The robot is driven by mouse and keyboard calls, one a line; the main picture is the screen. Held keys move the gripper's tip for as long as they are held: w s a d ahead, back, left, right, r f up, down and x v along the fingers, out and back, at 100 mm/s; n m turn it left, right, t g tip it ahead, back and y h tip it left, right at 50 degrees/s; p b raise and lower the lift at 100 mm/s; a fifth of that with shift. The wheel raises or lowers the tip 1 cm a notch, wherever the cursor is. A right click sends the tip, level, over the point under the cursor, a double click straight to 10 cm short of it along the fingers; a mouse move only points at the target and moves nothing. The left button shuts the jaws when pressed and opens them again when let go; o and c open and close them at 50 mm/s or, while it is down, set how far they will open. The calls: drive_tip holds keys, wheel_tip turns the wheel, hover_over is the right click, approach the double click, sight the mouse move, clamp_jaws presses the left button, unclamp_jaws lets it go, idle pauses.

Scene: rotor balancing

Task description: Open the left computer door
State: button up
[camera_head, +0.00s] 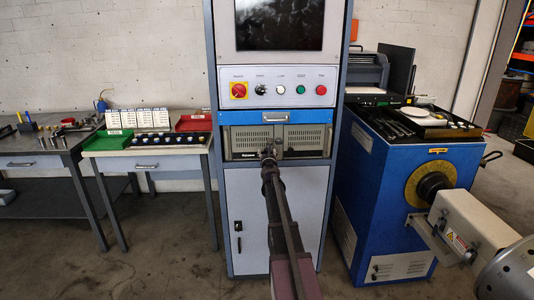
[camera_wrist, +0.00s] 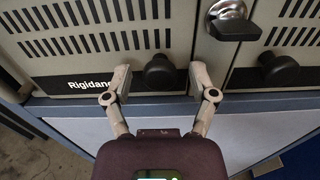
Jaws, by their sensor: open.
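The left computer door (camera_wrist: 60,45) is a beige vented panel with a "Rigidan…" label, its last letters hidden by a finger. It looks closed. In the head view it shows in the cabinet (camera_head: 245,137). A round black knob (camera_wrist: 158,70) sits at its lower right. My gripper (camera_wrist: 161,82) is open, with one finger on each side of this knob and visible gaps to it. I cannot tell how deep the fingertips reach. In the head view my gripper (camera_head: 268,156) is in front of the doors and hides part of them.
The right computer door (camera_wrist: 295,30) has its own black knob (camera_wrist: 278,67), close right of my right finger. A lock with a dark key or lever (camera_wrist: 232,20) is at the seam above. A blue drawer (camera_head: 275,117) is above the doors and a grey lower door (camera_head: 240,205) below.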

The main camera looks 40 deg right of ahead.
drive_tip(key=shift+w+d, duration=0.1)
drive_tip(key=shift+w, duration=0.05)
clamp_jaws()
drive_tip(key=shift+s+d+h, duration=0.15)
drive_tip(key=shift+s+h, duration=0.15)
